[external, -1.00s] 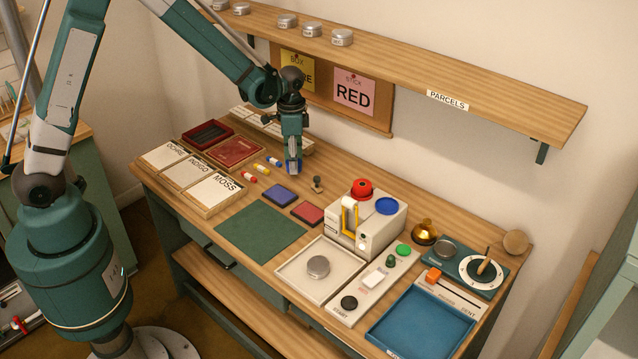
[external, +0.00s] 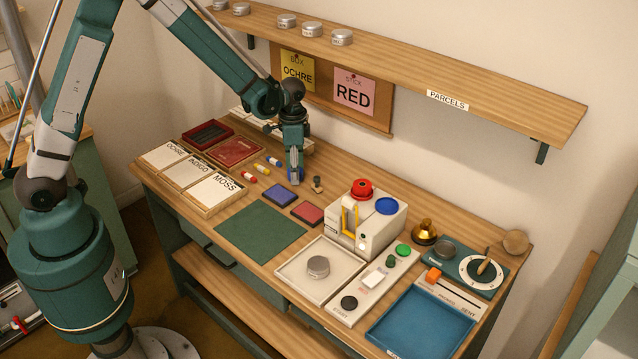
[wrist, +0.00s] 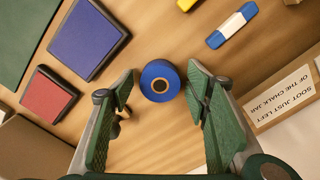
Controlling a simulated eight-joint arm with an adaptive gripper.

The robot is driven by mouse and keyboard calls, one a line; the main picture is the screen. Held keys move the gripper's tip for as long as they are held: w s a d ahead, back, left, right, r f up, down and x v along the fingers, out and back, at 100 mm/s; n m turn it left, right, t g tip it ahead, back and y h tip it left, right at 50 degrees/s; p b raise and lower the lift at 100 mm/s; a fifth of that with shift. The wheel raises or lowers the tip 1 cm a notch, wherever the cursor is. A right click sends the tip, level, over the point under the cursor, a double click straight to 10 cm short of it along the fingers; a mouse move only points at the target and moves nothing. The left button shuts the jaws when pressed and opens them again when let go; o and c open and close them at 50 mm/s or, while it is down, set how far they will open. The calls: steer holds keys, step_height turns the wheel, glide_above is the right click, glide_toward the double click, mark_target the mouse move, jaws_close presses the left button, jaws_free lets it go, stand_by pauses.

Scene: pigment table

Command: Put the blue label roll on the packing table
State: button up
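The blue label roll (wrist: 148,80) is a short cylinder with a dark round hole, seen end-on in the wrist view between my two fingers. My gripper (wrist: 158,92) is open around it, with a gap on each side. In the external view my gripper (external: 296,178) points down over the wooden packing table (external: 338,168), behind the blue pad, and a little of the roll's blue shows at its fingertips. I cannot tell whether the roll rests flat on the table.
A small stamp (external: 317,185) stands close by at the right. A blue pad (external: 281,196), a red pad (external: 307,213) and chalk sticks (external: 262,169) lie nearby. A white machine (external: 365,225) with a red roll (external: 361,188) stands further right. A shelf (external: 400,75) overhangs the back.

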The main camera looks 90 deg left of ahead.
steer(key=shift+r, duration=0.15)
steer(key=shift+r+p, duration=0.6)
steer(key=shift+r, duration=3.2)
steer(key=shift+d, duration=0.1)
steer(key=shift+d+r, duration=0.4)
steer(key=shift+r, duration=0.15)
steer(key=s+d+r+t, duration=0.2)
steer(key=s+d+r, duration=0.2)
steer(key=d+r, duration=0.55)
steer(key=s+d+r+t, duration=0.1)
steer(key=s+d+r, duration=0.3)
steer(key=d+r, duration=0.5)
steer(key=s+d+r+t, duration=0.2)
steer(key=s+d, duration=0.6)
steer(key=s+d+r+t, duration=0.2)
steer(key=s+d, duration=0.7)
